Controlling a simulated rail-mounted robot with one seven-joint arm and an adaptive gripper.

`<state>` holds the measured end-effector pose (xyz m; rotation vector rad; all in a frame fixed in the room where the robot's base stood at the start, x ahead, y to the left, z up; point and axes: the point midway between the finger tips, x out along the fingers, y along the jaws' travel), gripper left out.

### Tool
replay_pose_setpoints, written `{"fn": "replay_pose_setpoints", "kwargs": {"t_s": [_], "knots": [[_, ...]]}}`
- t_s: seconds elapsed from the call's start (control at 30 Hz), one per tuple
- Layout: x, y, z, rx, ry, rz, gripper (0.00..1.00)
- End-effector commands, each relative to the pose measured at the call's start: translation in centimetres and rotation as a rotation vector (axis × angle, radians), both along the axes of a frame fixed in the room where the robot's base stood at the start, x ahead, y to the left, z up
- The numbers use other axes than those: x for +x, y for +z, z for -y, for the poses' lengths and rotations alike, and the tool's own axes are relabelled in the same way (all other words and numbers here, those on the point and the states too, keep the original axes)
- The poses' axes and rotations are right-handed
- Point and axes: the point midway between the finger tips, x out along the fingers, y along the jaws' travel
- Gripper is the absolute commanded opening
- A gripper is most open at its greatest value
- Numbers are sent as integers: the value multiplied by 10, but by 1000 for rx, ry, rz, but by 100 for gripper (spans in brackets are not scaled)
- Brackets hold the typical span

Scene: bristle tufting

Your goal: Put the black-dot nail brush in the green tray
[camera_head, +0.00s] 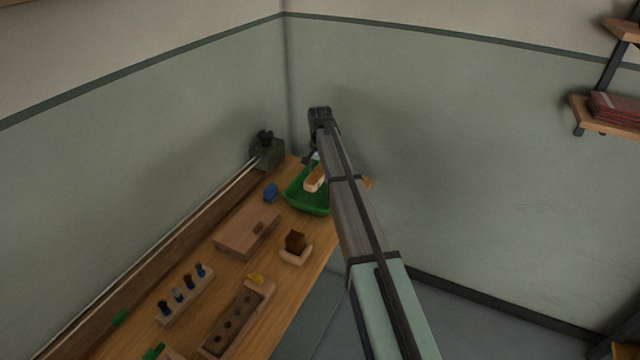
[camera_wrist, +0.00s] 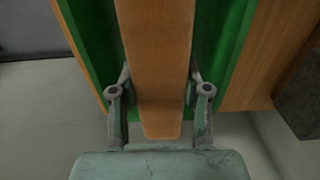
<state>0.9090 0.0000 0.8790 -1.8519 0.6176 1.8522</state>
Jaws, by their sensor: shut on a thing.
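The green tray (camera_head: 308,206) stands at the far end of the wooden bench, partly hidden behind my arm. My gripper (camera_wrist: 159,82) is shut on a wooden brush (camera_wrist: 155,45), with a finger on each side of it. The green tray's surface (camera_wrist: 232,45) shows beneath and on both sides of the brush in the wrist view. In the head view the held brush (camera_head: 315,178) is a pale wooden block over the tray. I cannot see a black dot on it, nor whether it touches the tray.
A blue object (camera_head: 270,192) lies left of the tray. A wooden box (camera_head: 246,231), a brown-topped block (camera_head: 295,243), a rack of dark pegs (camera_head: 185,297) and a holed block (camera_head: 232,322) stand nearer. A grey machine (camera_head: 267,151) stands in the far corner.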

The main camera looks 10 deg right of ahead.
Motion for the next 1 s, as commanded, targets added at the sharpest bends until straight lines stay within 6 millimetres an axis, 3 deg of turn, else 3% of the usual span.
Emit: {"fn": "replay_pose_setpoints", "kwargs": {"t_s": [0.27, 0.53, 0.93, 0.97, 1.0], "knots": [[0, -17, 0, 1, 0, -1, 4], [0, -50, 0, 0, 0, 0, 4], [0, -56, 0, 0, 0, 0, 4], [0, -56, 0, 0, 0, 0, 54], [0, -56, 0, 0, 0, 0, 68]]}}
